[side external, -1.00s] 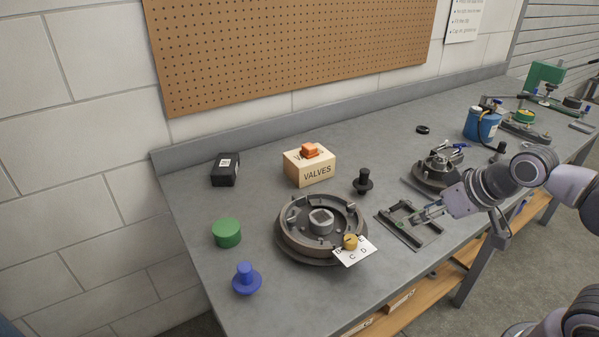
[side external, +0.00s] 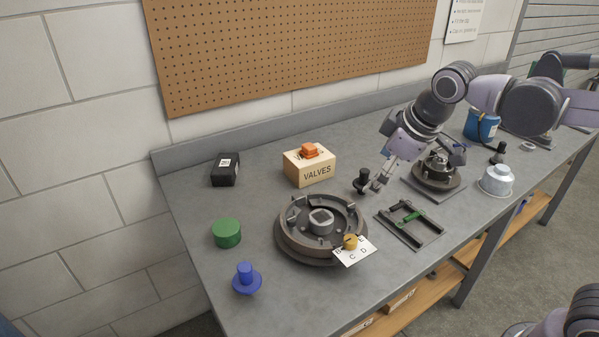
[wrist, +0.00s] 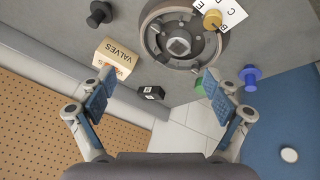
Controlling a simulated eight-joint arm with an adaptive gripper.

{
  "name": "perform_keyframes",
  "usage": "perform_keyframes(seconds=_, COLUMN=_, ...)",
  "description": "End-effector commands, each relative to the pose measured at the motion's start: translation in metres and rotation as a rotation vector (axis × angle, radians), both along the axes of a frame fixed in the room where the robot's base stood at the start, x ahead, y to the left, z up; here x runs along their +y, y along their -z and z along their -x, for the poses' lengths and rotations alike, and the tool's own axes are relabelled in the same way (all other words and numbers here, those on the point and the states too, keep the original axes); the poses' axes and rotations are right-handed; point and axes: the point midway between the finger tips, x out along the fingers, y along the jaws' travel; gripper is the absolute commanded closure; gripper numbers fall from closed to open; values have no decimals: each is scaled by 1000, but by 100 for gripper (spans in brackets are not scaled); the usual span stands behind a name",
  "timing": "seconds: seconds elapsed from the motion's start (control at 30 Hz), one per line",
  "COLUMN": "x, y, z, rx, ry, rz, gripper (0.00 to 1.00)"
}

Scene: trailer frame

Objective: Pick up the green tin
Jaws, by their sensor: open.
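The green tin (side external: 226,233) is a short round cylinder standing upright near the left end of the grey bench. My gripper (side external: 375,187) is at the middle of the bench, beside the black knob in the picture and well to the right of the tin. It is open and empty, pointing down to the left. In the wrist view my gripper's (wrist: 157,80) two blue-padded fingers are spread wide. There the green tin (wrist: 199,91) shows only in part, behind the right finger.
The round metal housing (side external: 320,250), with a yellow knob (side external: 350,242) and lettered card, lies between gripper and tin. A VALVES box (side external: 309,168), black box (side external: 225,170), black knob (side external: 363,182) and blue knob (side external: 246,280) also stand there. Bench around the tin is clear.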

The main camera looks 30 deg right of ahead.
Motion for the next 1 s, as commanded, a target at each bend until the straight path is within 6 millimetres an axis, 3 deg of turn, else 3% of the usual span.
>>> perform_keyframes(seconds=0.2, x=41, y=-16, z=-58, rx=75, ry=-274, rz=160, gripper=11)
perform_keyframes(seconds=0.47, x=97, y=-14, z=-117, rx=162, ry=-596, rz=342, gripper=11)
perform_keyframes(seconds=0.7, x=159, y=7, z=-158, rx=243, ry=-895, rz=504, gripper=11)
perform_keyframes(seconds=1.0, x=239, y=55, z=-186, rx=350, ry=-1260, rz=691, gripper=11)
